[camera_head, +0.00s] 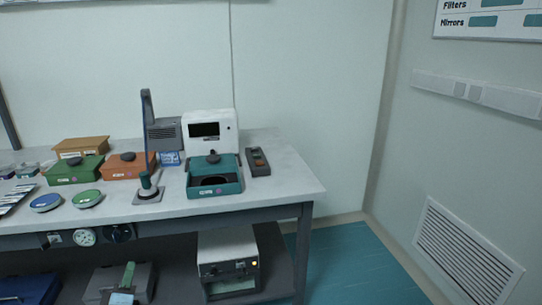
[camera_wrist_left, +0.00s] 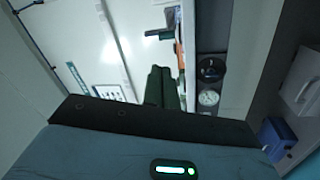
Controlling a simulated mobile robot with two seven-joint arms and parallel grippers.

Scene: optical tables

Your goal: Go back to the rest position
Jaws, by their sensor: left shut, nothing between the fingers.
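My left gripper (camera_head: 129,265) shows low at the lower left of the head view, its green fingers pointing up in front of the bench's lower shelf. In the left wrist view the dark green fingers (camera_wrist_left: 161,72) lie together, with nothing between them. The bench edge and its dials show beyond them. My right gripper is in neither view.
The bench (camera_head: 285,185) carries a teal box (camera_head: 215,187), a white device (camera_head: 222,128), an orange box (camera_head: 120,168), a green box (camera_head: 70,172) and a stand (camera_head: 149,190). Dials (camera_head: 85,237) hang under its front edge. Teal floor (camera_head: 345,265) is clear at right.

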